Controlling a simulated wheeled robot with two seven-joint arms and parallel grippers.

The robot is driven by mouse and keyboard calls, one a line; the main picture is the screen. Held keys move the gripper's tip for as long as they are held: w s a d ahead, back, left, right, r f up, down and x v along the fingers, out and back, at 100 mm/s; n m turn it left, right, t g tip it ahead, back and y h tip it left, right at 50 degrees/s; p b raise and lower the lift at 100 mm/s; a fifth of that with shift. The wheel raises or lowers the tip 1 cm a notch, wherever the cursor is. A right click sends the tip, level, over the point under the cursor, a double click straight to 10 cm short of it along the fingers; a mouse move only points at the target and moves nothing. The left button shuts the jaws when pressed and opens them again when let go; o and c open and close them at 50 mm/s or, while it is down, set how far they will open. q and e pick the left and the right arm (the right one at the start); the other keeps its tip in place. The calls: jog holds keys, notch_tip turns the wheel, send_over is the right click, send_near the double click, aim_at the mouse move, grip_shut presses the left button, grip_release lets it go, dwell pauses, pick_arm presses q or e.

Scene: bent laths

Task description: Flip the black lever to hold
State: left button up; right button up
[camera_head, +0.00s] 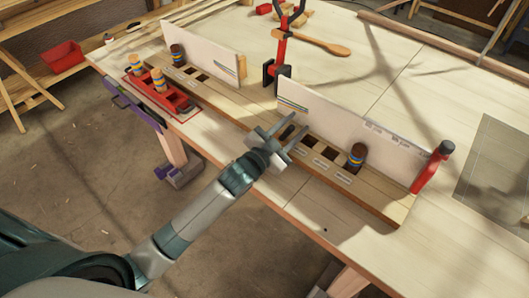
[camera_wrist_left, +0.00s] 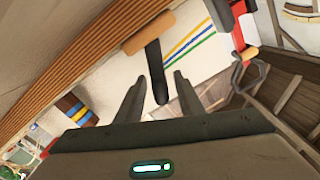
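The black lever (camera_wrist_left: 156,72) shows in the wrist view as a dark bar that runs from a tan wooden block (camera_wrist_left: 148,33) down to a rounded tip. Its tip lies between the two fingers of my left gripper (camera_wrist_left: 160,77), with a visible gap on each side. The fingers are spread and hold nothing. In the head view my left gripper (camera_head: 287,134) is over the long wooden board (camera_head: 350,190), in front of a white upright panel (camera_head: 345,120). The dark lever (camera_head: 288,131) shows there between the fingers, small and partly hidden. My right gripper is in neither view.
Brown pegs with coloured bands stand on the board, one at the right (camera_head: 356,155). A red tray (camera_head: 165,97) holds pegs at the left.

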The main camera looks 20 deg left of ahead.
pick_arm(q)
jog(key=b+v, duration=0.4)
jog(key=v, duration=1.1)
jog(key=shift+s, duration=0.2)
jog(key=shift+r, duration=0.1)
jog(key=shift+a, duration=0.1)
